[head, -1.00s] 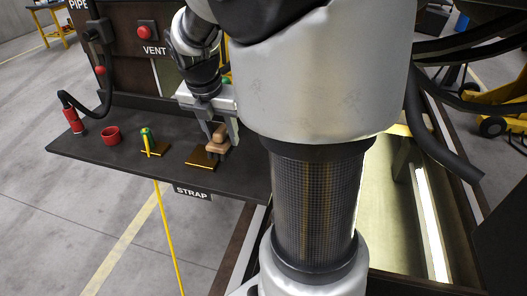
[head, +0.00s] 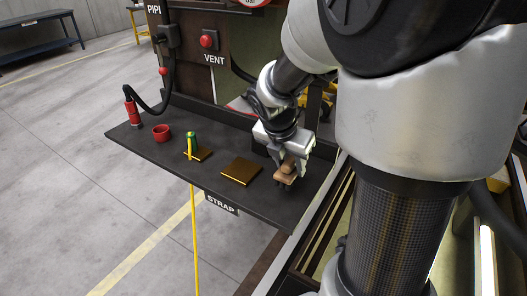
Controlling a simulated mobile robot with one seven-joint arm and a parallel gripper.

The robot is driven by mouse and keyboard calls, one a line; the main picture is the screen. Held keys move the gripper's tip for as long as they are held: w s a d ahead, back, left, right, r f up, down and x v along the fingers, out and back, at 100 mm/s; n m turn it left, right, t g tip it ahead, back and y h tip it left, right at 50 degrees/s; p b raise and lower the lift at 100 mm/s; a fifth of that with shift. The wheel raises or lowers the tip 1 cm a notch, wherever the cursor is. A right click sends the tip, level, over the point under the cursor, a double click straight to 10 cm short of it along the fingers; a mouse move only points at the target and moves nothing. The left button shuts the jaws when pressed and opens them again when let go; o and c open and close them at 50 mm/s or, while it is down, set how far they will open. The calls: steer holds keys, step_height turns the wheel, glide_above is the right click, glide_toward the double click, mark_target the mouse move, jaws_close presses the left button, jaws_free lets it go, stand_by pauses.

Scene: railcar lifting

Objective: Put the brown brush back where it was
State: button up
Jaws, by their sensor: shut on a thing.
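The brown brush (head: 287,171) is in my gripper (head: 288,158), near the right end of the dark shelf. The fingers are shut on its wooden body, with its dark bristles pointing down. Whether the bristles touch the shelf or hang just above it, I cannot tell. A bare brass-coloured plate (head: 241,172) lies on the shelf to the left of the brush.
The dark shelf (head: 225,192) also holds a second brass plate (head: 203,156) with a green-topped yellow strap (head: 192,145) by it, a red cup (head: 161,133) and a red-handled hose end (head: 132,112). A panel with a red button (head: 208,40) rises behind.

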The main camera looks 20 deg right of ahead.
mark_target(289, 175)
step_height(289, 175, down, 4)
steer(key=shift+f+b, duration=0.1)
steer(key=shift+b, duration=0.4)
steer(key=o, duration=0.9)
steer(key=p+v, duration=0.2)
steer(key=v, duration=1)
